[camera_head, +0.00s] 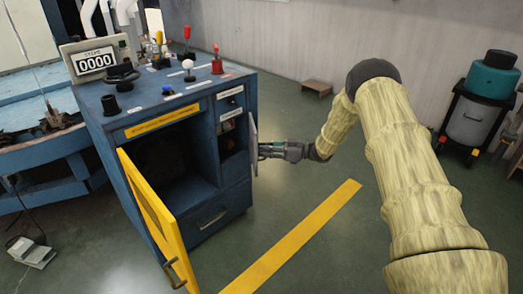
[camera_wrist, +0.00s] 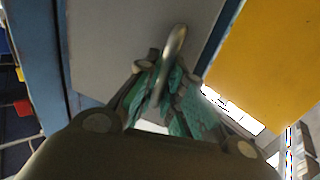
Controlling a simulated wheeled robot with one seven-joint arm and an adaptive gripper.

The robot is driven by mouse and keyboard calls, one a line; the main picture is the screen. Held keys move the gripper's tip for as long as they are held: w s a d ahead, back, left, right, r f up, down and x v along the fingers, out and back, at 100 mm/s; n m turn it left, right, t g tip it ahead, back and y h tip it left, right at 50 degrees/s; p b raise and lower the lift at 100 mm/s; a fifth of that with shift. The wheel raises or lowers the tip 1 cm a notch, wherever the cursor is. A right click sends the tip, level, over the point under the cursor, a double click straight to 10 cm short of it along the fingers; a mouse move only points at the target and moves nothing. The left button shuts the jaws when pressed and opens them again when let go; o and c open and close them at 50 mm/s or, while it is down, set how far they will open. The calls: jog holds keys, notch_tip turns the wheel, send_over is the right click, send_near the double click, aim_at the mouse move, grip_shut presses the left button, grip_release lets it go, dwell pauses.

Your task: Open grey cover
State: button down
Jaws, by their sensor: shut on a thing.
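The grey cover (camera_head: 253,145) stands swung out from the right part of the blue cabinet's front and is seen nearly edge-on in the head view. The small compartments (camera_head: 230,125) behind it show uncovered. In the wrist view the cover (camera_wrist: 105,40) is a flat grey panel with a metal handle (camera_wrist: 176,40). My gripper (camera_head: 263,151) is at the cover's right side. In the wrist view my gripper (camera_wrist: 164,78) is shut on this handle, its green-padded fingers on both sides. The fingers hide the handle's lower end.
Bins (camera_head: 470,122) stand far right.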

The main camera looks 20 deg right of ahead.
jog(key=w+d, duration=0.4)
jog(key=d, duration=0.5)
jog(key=shift+w+d+r, duration=0.25)
jog(key=shift+d+r, duration=0.15)
jog(key=shift+r, duration=0.05)
jog(key=c, duration=1.5)
grip_release()
jog(key=shift+s+d+f, duration=0.1)
jog(key=shift+d, duration=0.15)
jog(key=v, duration=1.1)
jog(key=shift+s+d+f, duration=0.25)
jog(key=shift+f, duration=0.15)
